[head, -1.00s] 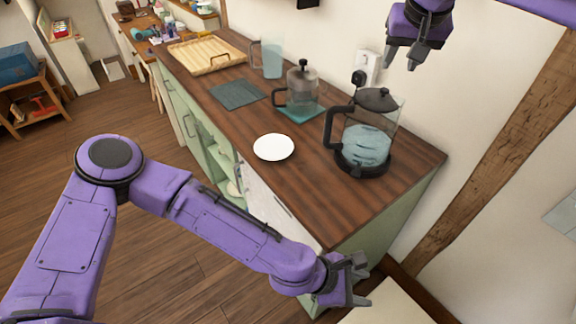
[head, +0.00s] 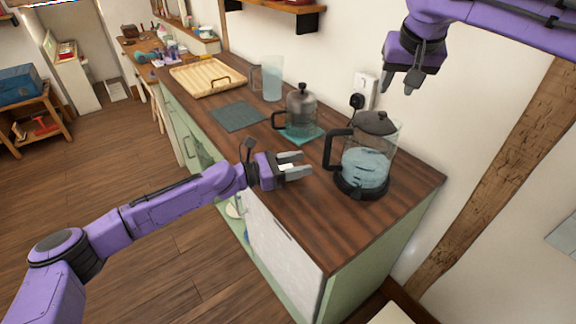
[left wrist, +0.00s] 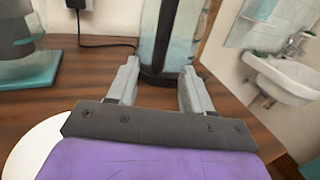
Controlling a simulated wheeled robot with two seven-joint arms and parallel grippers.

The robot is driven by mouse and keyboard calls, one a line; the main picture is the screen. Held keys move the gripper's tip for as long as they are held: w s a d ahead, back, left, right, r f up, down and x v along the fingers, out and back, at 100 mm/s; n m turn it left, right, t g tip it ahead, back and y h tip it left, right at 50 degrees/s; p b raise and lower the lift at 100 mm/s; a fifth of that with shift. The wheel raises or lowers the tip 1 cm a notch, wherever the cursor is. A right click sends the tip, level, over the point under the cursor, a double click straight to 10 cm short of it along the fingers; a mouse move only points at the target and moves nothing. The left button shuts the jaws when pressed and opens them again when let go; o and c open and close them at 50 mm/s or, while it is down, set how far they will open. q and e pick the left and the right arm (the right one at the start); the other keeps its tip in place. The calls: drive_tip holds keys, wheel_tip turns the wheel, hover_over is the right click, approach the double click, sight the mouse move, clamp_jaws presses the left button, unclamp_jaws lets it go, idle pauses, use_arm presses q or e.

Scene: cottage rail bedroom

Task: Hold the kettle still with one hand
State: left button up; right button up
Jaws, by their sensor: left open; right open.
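The kettle (head: 366,166) is clear with a black lid, handle and base, with bluish water inside. It stands upright near the right end of the wooden counter (head: 310,228). My left gripper (head: 308,166) is open and empty over the counter, just left of the kettle, its fingers pointing toward the handle side. In the left wrist view the kettle (left wrist: 176,35) shows beyond and between the two open fingers (left wrist: 157,85), apart from them; its top is cut off. My right gripper (head: 403,84) is open and empty, above the kettle near the wall.
A French press (head: 301,115) on a teal mat stands behind the left gripper. A white plate (left wrist: 32,150) lies under the left gripper. Farther back are a dark mat (head: 238,116), a clear jug (head: 272,78) and a wooden tray (head: 207,78). A wall socket (head: 364,90) is behind the kettle.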

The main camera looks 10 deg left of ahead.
sight(326, 162)
use_arm(q)
drive_tip(key=x, duration=0.8)
drive_tip(key=shift+d, duration=0.1)
clamp_jaws()
idle(1.9)
